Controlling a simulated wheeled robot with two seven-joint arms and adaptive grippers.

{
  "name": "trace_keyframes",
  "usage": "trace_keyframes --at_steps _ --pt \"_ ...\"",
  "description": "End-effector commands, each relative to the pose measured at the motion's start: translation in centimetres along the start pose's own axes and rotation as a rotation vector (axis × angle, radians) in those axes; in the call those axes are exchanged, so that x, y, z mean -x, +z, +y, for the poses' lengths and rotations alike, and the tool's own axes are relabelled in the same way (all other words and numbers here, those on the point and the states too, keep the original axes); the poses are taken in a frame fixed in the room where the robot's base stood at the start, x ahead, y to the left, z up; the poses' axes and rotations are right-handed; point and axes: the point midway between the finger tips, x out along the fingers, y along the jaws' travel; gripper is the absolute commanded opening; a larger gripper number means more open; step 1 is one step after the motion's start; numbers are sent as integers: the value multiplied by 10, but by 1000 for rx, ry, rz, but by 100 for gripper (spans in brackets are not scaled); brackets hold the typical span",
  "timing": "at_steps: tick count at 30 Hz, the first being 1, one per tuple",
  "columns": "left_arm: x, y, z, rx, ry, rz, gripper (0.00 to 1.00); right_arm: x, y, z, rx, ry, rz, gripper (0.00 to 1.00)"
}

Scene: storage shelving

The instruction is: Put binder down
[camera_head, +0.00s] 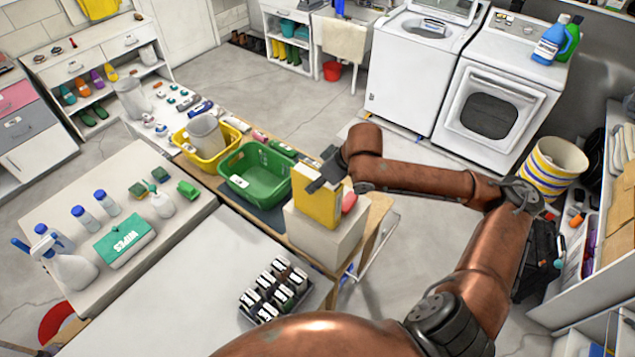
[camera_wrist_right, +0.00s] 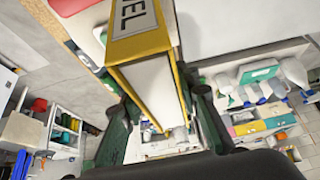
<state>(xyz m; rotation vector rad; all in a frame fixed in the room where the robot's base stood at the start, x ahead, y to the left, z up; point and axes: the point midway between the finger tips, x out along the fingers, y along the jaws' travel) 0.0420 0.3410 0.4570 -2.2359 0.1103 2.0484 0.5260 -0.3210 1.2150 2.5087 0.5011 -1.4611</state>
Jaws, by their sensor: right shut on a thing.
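A yellow binder (camera_head: 316,204) is upright in the head view, just above or on a white block (camera_head: 325,238); I cannot tell whether they touch. My right gripper (camera_head: 326,178) is shut on the binder near its top. In the right wrist view the binder (camera_wrist_right: 145,48) stands between the two fingers of my right gripper (camera_wrist_right: 165,108). Its yellow edges, white pages and a label ending in "EL" show. My left gripper is not in view.
A green basket (camera_head: 233,187) and a yellow basket (camera_head: 184,150) stand to the left of the binder. A tray with several small dark jars (camera_head: 250,306) lies in front. The white table (camera_head: 165,290) has bare room. A washer (camera_head: 408,75) and dryer (camera_head: 520,60) stand behind.

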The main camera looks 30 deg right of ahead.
Motion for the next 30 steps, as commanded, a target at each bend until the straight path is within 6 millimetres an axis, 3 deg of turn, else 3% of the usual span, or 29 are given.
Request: trace_keyframes --at_steps 5,12,13,20,30 --pt "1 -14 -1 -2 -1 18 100 -4 2 0 1 2 5 0" --pt "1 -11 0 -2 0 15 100 -6 3 0 1 1 4 0" --pt "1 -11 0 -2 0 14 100 -6 3 0 1 1 2 32" --pt "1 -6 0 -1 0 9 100 -6 3 0 1 1 2 47" --pt "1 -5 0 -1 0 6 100 -2 3 1 1 2 2 47"
